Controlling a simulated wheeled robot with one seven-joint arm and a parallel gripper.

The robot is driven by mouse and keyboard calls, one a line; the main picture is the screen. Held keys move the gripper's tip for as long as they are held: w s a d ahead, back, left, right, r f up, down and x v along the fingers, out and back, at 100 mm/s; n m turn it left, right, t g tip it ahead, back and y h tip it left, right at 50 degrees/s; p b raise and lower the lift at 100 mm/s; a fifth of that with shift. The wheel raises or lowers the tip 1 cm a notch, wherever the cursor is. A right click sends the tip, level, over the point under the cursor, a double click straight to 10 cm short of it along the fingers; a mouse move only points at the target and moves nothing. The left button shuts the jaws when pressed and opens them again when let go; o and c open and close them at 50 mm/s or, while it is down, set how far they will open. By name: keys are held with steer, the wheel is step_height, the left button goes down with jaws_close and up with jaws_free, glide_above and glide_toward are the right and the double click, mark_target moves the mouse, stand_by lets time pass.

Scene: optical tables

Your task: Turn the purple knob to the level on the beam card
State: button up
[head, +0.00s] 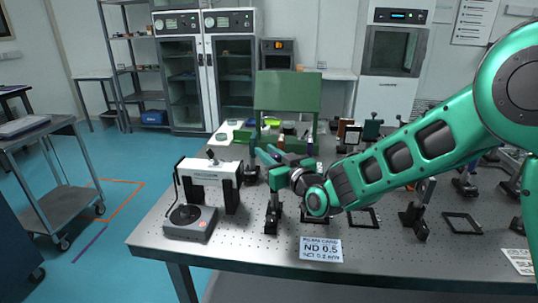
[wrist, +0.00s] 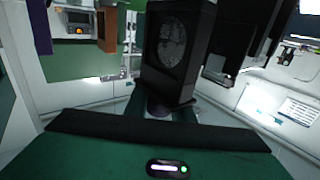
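The beam card (head: 321,249) lies near the table's front edge and reads "ND 0.5", with a smaller, blurred line below. My gripper (head: 272,166) is over the front left of the table, above a black post mount (head: 273,213). In the wrist view, a black block with a round patterned face (wrist: 172,45) stands close ahead. A small purple round part, seemingly the knob (wrist: 158,107), shows at its base, partly hidden by the dark bar of my gripper. I cannot tell whether the gripper touches it. The fingertips are not clear, and the knob's setting cannot be read.
A white instrument (head: 209,181) and a grey box with a black dial (head: 190,222) stand left of my gripper. Black mounts and frames (head: 462,223) stand to the right under my arm. A green panel (head: 287,92) rises at the back. Bare tabletop (head: 240,247) shows along the front.

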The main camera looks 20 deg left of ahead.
steer(key=o, duration=0.4)
steer(key=shift+w+d+f, duration=0.15)
steer(key=shift+d+f, duration=0.1)
steer(key=shift+a+r, duration=0.1)
steer(key=shift+r, duration=0.05)
steer(key=v, duration=1.1)
